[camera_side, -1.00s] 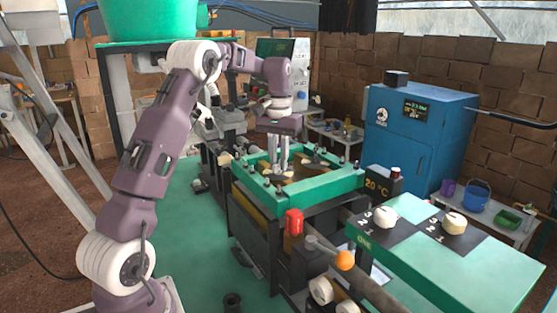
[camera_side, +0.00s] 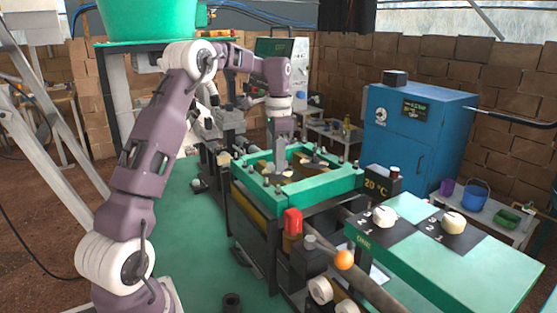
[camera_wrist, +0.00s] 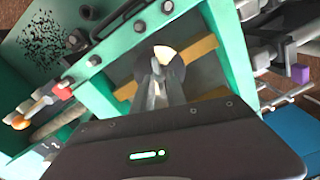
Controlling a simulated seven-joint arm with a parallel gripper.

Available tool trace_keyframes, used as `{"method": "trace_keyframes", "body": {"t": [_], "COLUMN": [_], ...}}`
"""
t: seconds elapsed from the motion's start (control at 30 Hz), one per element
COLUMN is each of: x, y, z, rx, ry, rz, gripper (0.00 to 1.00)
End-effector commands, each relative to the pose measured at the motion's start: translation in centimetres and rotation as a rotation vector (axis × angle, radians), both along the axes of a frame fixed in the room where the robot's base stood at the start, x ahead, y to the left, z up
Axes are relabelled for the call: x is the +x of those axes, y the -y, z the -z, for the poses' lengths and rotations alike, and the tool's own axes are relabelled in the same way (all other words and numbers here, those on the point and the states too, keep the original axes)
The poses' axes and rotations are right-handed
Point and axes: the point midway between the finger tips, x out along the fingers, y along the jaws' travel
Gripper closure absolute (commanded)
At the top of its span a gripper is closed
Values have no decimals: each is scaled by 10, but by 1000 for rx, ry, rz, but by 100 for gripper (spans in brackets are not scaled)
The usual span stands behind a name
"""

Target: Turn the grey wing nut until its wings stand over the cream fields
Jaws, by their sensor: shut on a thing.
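My gripper (camera_side: 281,165) points straight down into the green-framed press, and its fingers (camera_wrist: 160,84) are closed together over a dark round disc (camera_wrist: 178,69). They are shut on the grey wing nut (camera_wrist: 156,67), which is mostly hidden between the fingertips. A cream field (camera_wrist: 165,53) shows on the disc just beyond the fingertips in the wrist view. Any other cream field is hidden behind the fingers. How the wings line up with the cream fields cannot be told. In the side view the nut is too small and covered to make out.
The green frame (camera_side: 318,187) with upright bolts surrounds the disc. Tan bars (camera_wrist: 202,47) cross inside it. A red-capped part (camera_side: 293,222) and an orange knob (camera_side: 344,260) stand in front. Two pale plugs (camera_side: 453,223) sit on the green table at right. A blue cabinet (camera_side: 415,140) stands behind.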

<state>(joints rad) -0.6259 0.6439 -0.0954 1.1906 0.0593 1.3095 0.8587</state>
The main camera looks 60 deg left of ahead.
Motion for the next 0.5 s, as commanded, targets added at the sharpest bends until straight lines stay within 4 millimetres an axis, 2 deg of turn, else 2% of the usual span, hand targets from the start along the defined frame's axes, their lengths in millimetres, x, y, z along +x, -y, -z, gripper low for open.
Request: {"method": "trace_keyframes", "body": {"t": [0.5], "x": [-1], "y": [1], "z": [0], "rx": [0], "ry": [1], "rz": [364], "gripper": [100]}}
